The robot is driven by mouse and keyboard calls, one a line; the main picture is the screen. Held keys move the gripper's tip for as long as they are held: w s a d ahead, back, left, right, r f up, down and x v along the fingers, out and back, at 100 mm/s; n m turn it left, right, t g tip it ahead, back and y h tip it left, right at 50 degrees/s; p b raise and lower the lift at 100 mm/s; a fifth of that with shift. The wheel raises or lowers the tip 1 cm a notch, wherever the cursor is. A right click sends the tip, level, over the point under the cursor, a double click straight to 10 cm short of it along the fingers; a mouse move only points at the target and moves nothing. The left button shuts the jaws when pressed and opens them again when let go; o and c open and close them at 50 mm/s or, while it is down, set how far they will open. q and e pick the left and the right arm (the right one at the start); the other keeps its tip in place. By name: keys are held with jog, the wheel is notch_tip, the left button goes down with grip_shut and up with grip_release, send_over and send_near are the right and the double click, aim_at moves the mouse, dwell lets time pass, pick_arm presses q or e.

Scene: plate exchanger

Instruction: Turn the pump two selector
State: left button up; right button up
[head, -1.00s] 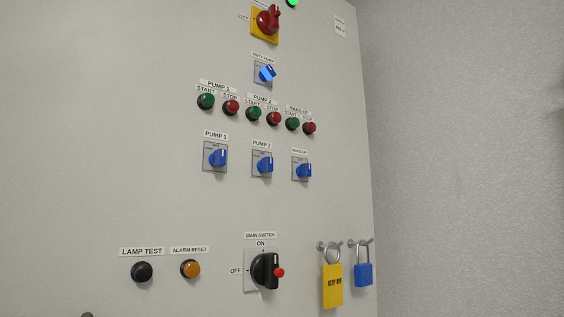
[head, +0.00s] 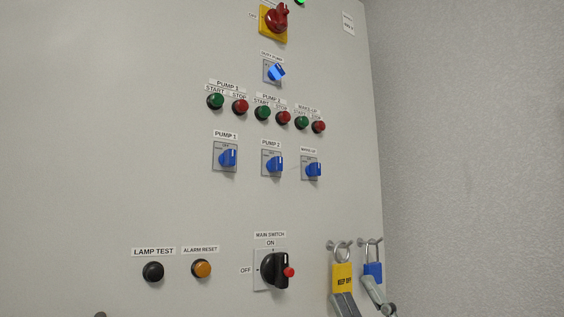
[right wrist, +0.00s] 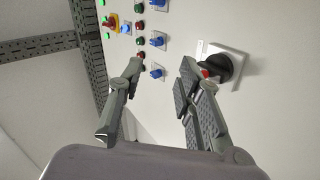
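The pump two selector (head: 273,165) is a blue knob on a grey square plate under a PUMP 2 label, in the middle of the panel. Its white mark appears to point up. In the right wrist view, which is turned sideways, it seems to be the middle blue knob (right wrist: 158,39). My right gripper (head: 361,294) is at the lower right, in front of the padlocks, below and right of the selector. In the right wrist view its fingers (right wrist: 160,67) are spread with nothing between them. My left gripper is not in view.
The PUMP 1 (head: 226,158) and make-up (head: 312,169) selectors flank it closely. Start and stop buttons sit above. The black main switch (head: 270,271) is below. A yellow padlock (head: 342,275) and a blue padlock (head: 373,270) hang on hooks at the lower right.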

aim_at(280, 163)
jog(key=s+a+r+n+g+y, duration=0.35)
jog(key=a+r+n+g, duration=0.25)
jog(key=n+g, duration=0.5)
jog(key=s+a+r+n+g+y, duration=0.4)
jog(key=n+g, duration=0.4)
jog(key=n, duration=0.5)
jog(key=w+d+r+m+t+h, duration=0.2)
jog(key=d+r+m+t+h, duration=0.1)
jog(key=d+r+t+h, duration=0.8)
jog(key=w+a+p, duration=0.2)
jog(key=w+a, duration=0.2)
jog(key=w+a+h+p, duration=0.1)
jog(key=w+a+p, duration=0.2)
jog(key=w, duration=0.1)
jog(key=w+a+r+h+p, duration=0.1)
jog(key=w+a+p, duration=0.2)
jog(key=w+a, duration=0.1)
jog(key=shift+w+a+r+g, duration=0.1)
jog(key=shift+w+a+g, duration=0.25)
jog(key=shift+w, duration=0.25)
jog(key=shift+w+a+p, duration=0.25)
jog(key=shift+w+p, duration=0.15)
jog(key=shift+w, duration=0.05)
jog(key=shift+c, duration=0.5)
jog(key=shift+s, duration=0.1)
grip_shut()
